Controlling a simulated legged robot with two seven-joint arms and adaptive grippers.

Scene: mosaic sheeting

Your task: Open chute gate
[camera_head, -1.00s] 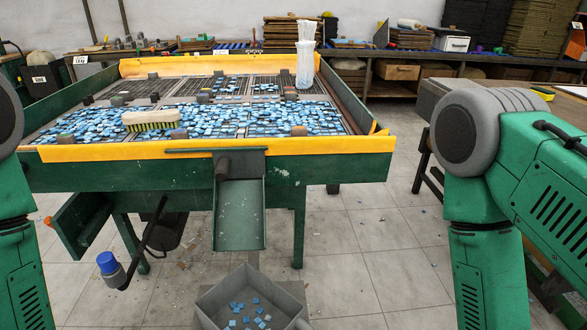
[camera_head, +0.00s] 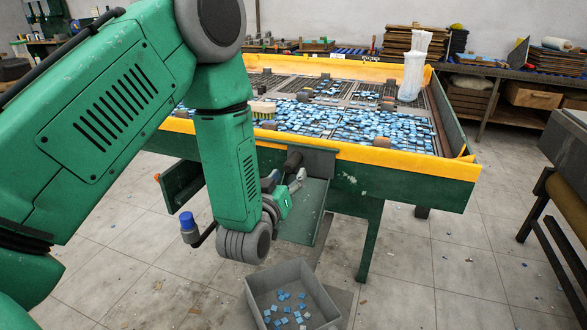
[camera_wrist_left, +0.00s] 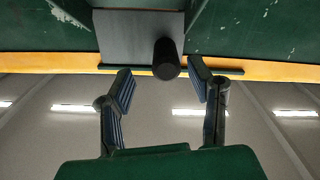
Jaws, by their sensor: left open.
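The chute gate (camera_head: 318,163) is a dark grey plate at the front of the sorting table, above the sloped green chute (camera_head: 307,205). Its black cylindrical knob (camera_head: 293,160) sticks out towards me. My left gripper (camera_head: 288,186) is open and empty, just below and in front of the knob, partly hidden by my own arm. In the left wrist view the knob (camera_wrist_left: 166,58) lies between the two spread fingertips (camera_wrist_left: 162,80), at or just beyond them, with no visible touch. The gate plate (camera_wrist_left: 130,35) looks closed. My right gripper is out of view.
A grey bin (camera_head: 290,272) with several blue tiles stands on the floor below the chute. Blue tiles and a brush (camera_head: 264,108) lie on the yellow-rimmed table (camera_head: 400,158). A blue-capped handle (camera_head: 188,226) sits left of the chute.

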